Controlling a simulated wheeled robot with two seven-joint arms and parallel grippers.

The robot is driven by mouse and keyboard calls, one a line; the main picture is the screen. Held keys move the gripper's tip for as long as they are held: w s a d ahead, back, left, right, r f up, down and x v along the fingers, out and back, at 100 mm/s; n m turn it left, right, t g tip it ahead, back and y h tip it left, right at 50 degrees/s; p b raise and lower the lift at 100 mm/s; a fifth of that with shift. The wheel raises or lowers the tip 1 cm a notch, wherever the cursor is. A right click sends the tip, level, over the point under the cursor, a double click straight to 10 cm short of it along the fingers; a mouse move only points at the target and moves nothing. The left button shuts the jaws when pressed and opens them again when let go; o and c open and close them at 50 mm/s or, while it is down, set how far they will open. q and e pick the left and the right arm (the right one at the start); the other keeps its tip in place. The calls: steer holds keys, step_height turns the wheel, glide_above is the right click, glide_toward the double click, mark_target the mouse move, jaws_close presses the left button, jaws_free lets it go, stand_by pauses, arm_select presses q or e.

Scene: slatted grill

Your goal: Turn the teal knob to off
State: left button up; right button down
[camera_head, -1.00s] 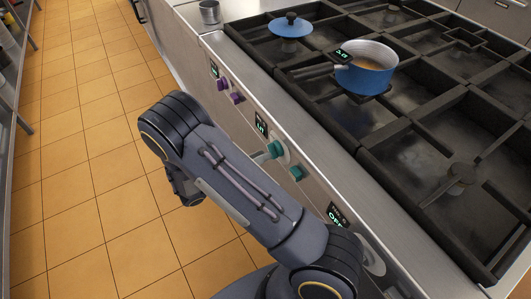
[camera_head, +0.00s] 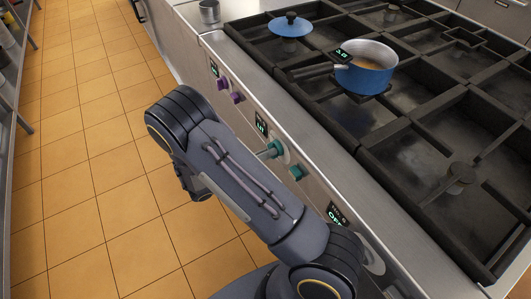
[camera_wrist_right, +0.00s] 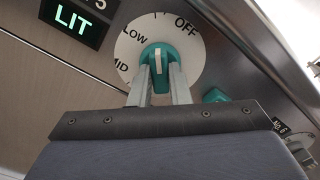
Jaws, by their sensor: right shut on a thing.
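The teal knob (camera_head: 275,149) is on the stove's front panel; its round white dial (camera_wrist_right: 128,48) reads OFF, LOW and MID in the right wrist view. The knob (camera_wrist_right: 160,56) has a white pointer aimed up, between LOW and OFF. My right gripper (camera_wrist_right: 160,80) is shut on the knob, one finger on each side. In the head view my right arm hides most of the gripper (camera_head: 263,154). A display (camera_wrist_right: 77,22) beside the dial reads LIT. My left gripper is not in view.
A second teal knob (camera_head: 296,172) sits close to the right of the held one. Purple knobs (camera_head: 230,90) are farther along the panel. A blue pot (camera_head: 366,72) and a blue lid (camera_head: 290,26) are on the black grates. The tiled floor (camera_head: 90,180) is clear.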

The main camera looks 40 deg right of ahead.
steer(key=shift+m+b, duration=1)
steer(key=shift+m, duration=2.8)
steer(key=c, duration=1.4)
jaws_free()
steer(key=shift+o, duration=0.2)
steer(key=a, duration=0.7)
steer(key=shift+w+a, duration=0.4)
steer(key=shift+w, duration=0.05)
